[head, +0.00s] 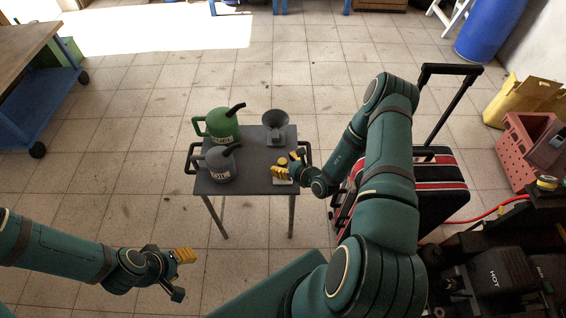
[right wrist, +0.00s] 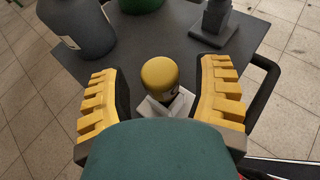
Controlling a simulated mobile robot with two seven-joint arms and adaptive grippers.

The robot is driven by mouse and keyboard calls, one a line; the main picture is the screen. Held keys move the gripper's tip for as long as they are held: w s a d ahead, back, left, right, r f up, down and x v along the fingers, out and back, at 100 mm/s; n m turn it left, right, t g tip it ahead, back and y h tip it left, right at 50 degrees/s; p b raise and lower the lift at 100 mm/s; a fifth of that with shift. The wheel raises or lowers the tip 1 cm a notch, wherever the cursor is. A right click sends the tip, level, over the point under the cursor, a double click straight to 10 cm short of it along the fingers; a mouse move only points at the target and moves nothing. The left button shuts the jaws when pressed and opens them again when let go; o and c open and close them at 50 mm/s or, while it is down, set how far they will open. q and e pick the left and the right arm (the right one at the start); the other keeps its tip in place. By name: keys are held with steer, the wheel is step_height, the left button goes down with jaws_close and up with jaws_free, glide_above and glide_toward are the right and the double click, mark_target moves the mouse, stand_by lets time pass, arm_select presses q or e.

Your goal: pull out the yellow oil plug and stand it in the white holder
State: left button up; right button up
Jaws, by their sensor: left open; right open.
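The yellow oil plug (head: 283,160) has a round yellow head. It stands upright near the front right of the small dark table, and it also shows in the right wrist view (right wrist: 160,74). The white holder (right wrist: 181,104) is directly under and around its dark lower part; how deep the plug sits is hidden. My right gripper (head: 288,165) is open, with its yellow fingers on either side of the plug, apart from it in the right wrist view. My left gripper (head: 183,274) is open and empty, away from the table at the lower left.
On the dark table (head: 253,181) stand a green can (head: 222,125), a grey can (head: 219,167) and a dark grey funnel-topped piece (head: 275,122). A black and red suitcase (head: 440,190) stands right of the table. Dark machinery (head: 495,270) fills the lower right. Floor left of the table is clear.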

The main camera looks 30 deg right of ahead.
steer(key=v, duration=1.1)
steer(key=shift+r, duration=0.15)
steer(key=shift+s+d, duration=0.1)
steer(key=shift+s, duration=0.05)
